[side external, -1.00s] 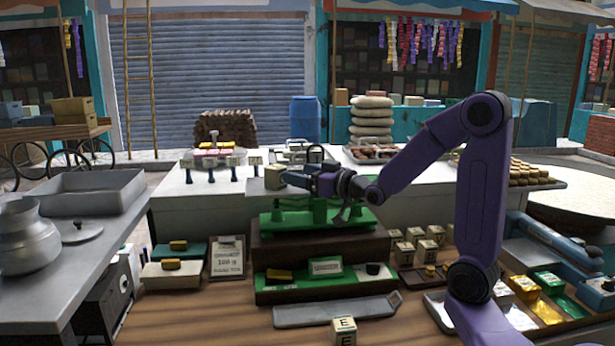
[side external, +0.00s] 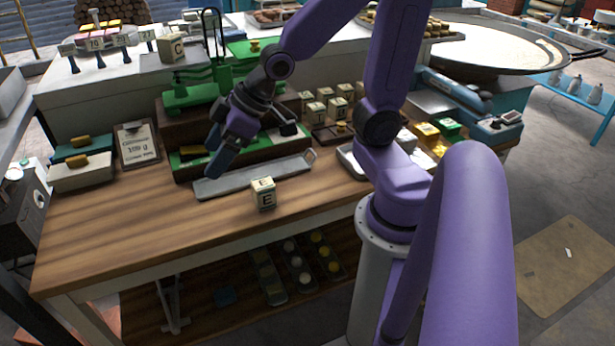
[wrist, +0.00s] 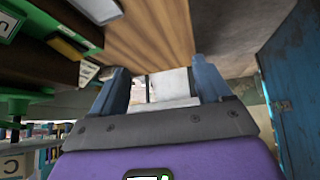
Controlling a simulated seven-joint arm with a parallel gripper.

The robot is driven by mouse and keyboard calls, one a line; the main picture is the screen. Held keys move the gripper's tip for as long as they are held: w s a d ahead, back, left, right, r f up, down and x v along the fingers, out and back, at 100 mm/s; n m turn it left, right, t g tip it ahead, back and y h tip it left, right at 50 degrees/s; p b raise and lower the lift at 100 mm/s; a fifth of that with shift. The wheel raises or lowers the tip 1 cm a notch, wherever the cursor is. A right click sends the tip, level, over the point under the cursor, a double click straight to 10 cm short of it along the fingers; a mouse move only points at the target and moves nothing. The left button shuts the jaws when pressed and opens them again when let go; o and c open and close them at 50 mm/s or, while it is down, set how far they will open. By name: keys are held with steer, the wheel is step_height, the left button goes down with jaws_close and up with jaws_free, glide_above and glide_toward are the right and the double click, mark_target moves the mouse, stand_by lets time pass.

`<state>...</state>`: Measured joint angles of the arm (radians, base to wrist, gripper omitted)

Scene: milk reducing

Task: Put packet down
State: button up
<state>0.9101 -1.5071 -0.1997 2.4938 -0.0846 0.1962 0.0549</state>
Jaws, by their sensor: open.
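A pale packet marked C (side external: 172,48) is at the left end of the green balance scale (side external: 195,95); I cannot tell whether it rests on the pan or the counter behind. It also shows at the lower left of the wrist view (wrist: 12,166). A packet marked E (side external: 263,193) stands on the wooden table in front of the grey tray. My gripper (side external: 217,164) is above the left part of that tray, pointing down and left. In the wrist view its blue fingers (wrist: 160,88) are apart. A pale shape shows between them, seemingly farther off.
The long grey tray (side external: 252,177) lies in front of the brown stepped stand (side external: 185,138). A clipboard (side external: 136,146) and small boxes are to the left. Several packets stand behind at right. The table's front left (side external: 150,225) is clear.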

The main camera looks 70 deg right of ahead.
steer(key=s+d+f+n+g+h, duration=0.1)
steer(key=s+n+g, duration=0.4)
steer(key=s, duration=1.2)
steer(key=f+g+h, duration=0.1)
steer(key=h, duration=0.1)
steer(key=shift+s+f+n+h, duration=0.15)
steer(key=shift+s+n+h, duration=0.1)
steer(key=shift+n+h, duration=0.05)
stand_by(2.5)
steer(key=w+a+r+n+t+h, duration=0.15)
steer(key=w+r, duration=0.25)
steer(key=w, duration=0.6)
steer(key=w+a+r+n+t+h, duration=0.1)
steer(key=w+a+r+n+h, duration=0.15)
steer(key=w, duration=0.65)
steer(key=w+a+r+n+t+h, duration=0.15)
steer(key=w+r, duration=0.35)
steer(key=w, duration=0.5)
steer(key=g+h, duration=0.4)
steer(key=h, duration=0.5)
glide_toward(163, 38)
steer(key=shift+y, duration=0.35)
steer(key=x, duration=1.1)
steer(key=shift+d+r, duration=0.15)
steer(key=shift+d, duration=0.25)
